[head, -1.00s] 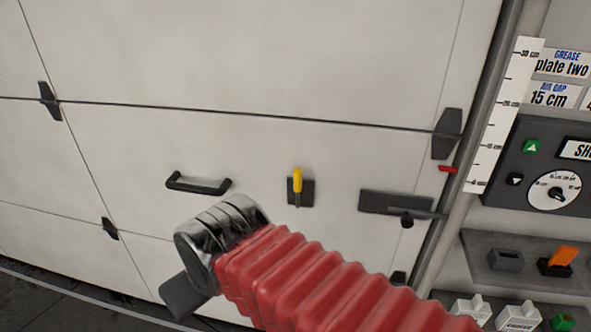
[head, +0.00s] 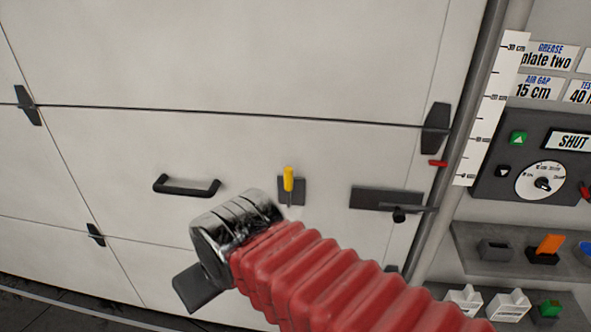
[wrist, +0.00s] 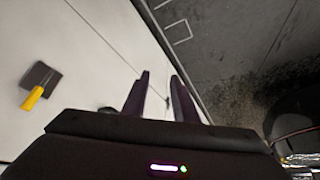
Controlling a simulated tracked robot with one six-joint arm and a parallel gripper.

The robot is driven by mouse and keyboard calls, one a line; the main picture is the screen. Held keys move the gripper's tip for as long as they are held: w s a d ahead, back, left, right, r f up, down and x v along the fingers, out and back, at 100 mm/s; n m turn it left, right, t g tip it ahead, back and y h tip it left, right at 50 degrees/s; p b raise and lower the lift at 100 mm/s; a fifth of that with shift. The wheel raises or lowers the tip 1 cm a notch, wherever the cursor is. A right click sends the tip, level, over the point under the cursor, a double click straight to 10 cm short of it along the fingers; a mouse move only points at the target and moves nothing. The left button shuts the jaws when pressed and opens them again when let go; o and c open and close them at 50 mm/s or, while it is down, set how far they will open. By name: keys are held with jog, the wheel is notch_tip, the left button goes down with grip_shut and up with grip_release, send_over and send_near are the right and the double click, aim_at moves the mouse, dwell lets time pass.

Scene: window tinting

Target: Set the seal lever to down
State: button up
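A lever with a yellow handle (head: 289,179) sits on a dark plate (head: 299,190) on the white door panel. Its handle points up. No label on it shows, so I cannot confirm its name. It also shows at the left of the wrist view (wrist: 32,98), clear of my fingers. My gripper (wrist: 161,76) shows its two dark fingers apart with nothing between them. In the head view my gripper (head: 190,288) is below and left of the lever, not touching it, and mostly hidden behind my wrist.
A black door handle (head: 187,188) is left of the lever, and a dark latch (head: 386,199) is to its right. A control box (head: 490,150) with a dial and a SHUT sign stands at the far right. A shelf (head: 470,258) with small parts is below it.

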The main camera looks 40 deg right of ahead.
jog(key=shift+d, duration=0.1)
notch_tip(320, 180, down, 5)
jog(key=d+m+g+y, duration=0.1)
jog(key=m+g+y, duration=0.2)
jog(key=m, duration=0.6)
jog(key=w+d+r+m+t+y, duration=0.1)
jog(key=w+d+m+t+y, duration=0.2)
jog(key=d+m, duration=0.35)
jog(key=w+d+r+m+t+y, duration=0.2)
jog(key=w+d+m+t, duration=0.1)
jog(key=d+m+t, duration=0.4)
jog(key=s+d+r+m+t+h, duration=0.1)
jog(key=s+d+m+t+h, duration=0.1)
jog(key=d+m, duration=0.4)
jog(key=s+d+r+m+t+h, duration=0.1)
jog(key=d+m+h, duration=0.4)
jog(key=d, duration=0.7)
jog(key=shift+s+r+m+t, duration=0.15)
jog(key=shift+s+m+t, duration=0.3)
jog(key=shift+m+t, duration=0.65)
jog(key=shift+w, duration=0.1)
